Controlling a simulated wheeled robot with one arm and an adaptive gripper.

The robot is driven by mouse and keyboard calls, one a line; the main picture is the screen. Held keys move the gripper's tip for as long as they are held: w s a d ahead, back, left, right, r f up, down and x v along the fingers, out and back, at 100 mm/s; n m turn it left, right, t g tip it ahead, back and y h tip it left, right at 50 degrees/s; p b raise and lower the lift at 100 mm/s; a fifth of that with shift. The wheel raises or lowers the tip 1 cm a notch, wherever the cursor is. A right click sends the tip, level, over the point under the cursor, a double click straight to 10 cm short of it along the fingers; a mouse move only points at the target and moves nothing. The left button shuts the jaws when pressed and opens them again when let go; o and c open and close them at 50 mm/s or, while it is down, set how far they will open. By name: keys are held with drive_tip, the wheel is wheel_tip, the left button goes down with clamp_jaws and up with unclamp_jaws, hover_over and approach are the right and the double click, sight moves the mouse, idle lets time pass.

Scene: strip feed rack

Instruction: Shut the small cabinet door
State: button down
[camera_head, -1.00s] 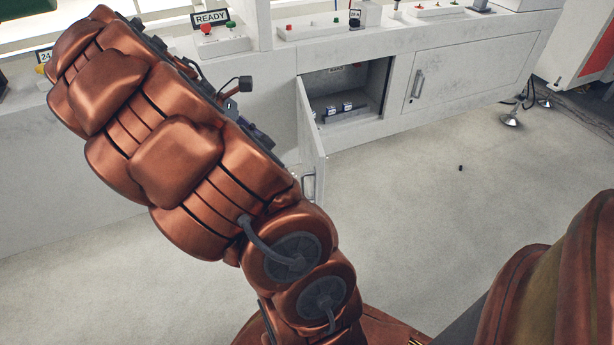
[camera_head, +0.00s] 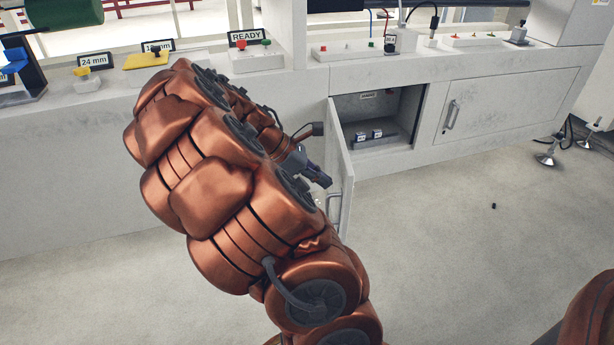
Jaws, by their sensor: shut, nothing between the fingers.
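The small cabinet door (camera_head: 341,160) stands wide open, swung out from the left edge of the cabinet opening (camera_head: 411,103). Its grey bar handle (camera_head: 335,207) is low, near the door's free edge, partly behind my arm. My gripper (camera_head: 324,178) is dark grey, shut and empty. It appears just left of the door, on its handle side. I cannot tell whether it touches the door. My copper-coloured arm hides part of the gripper and the floor in front of the bench.
Small dark blocks with pale faces (camera_head: 369,136) sit inside the cabinet. A second, closed door (camera_head: 510,100) with a handle is to the right. The worktop above carries a READY sign (camera_head: 245,37) and button boxes. The floor (camera_head: 430,240) right of the open door is clear except a tiny dark object (camera_head: 493,206).

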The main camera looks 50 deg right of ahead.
sight(345, 185)
drive_tip(key=shift+s+d+b, duration=0.45)
drive_tip(key=shift+s+d, duration=0.45)
drive_tip(key=shift+s, duration=0.1)
drive_tip(key=shift+s+d+r, duration=0.1)
drive_tip(key=shift+s+d, duration=0.05)
drive_tip(key=shift+s, duration=0.05)
